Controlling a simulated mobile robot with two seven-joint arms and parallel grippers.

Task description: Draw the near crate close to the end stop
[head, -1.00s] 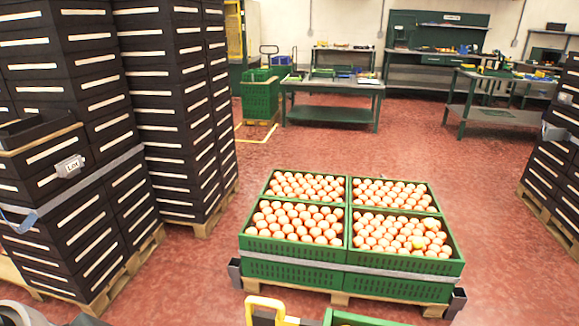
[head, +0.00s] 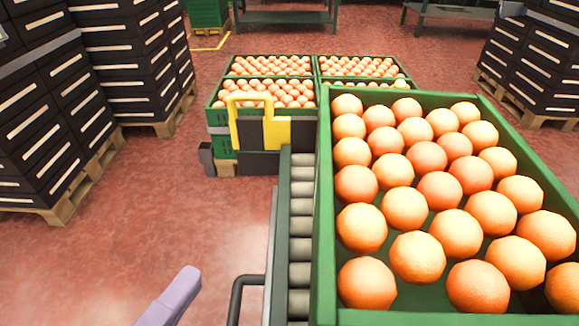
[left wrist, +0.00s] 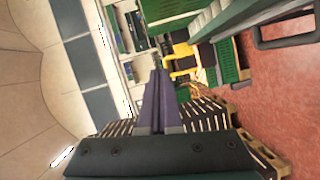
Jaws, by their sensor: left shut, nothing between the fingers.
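The near crate (head: 326,235) is green, full of oranges, and fills the right of the head view, with its right and near parts cut off. It sits on or beside a roller track (head: 300,220). A yellow-and-black bracket (head: 262,122) at the track's far end looks like the end stop. I cannot tell the gap between it and the crate. My left gripper (head: 186,276) shows as a lavender finger at the lower left, apart from the crate. In the left wrist view its fingers (left wrist: 159,76) are shut together and empty. My right gripper is out of view.
A pallet of green orange crates (head: 216,118) stands beyond the track. Tall stacks of black crates (head: 60,110) stand on pallets at left, and more stacks (head: 530,60) at far right. A black bar handle (head: 238,295) lies left of the rollers. Red floor at left is clear.

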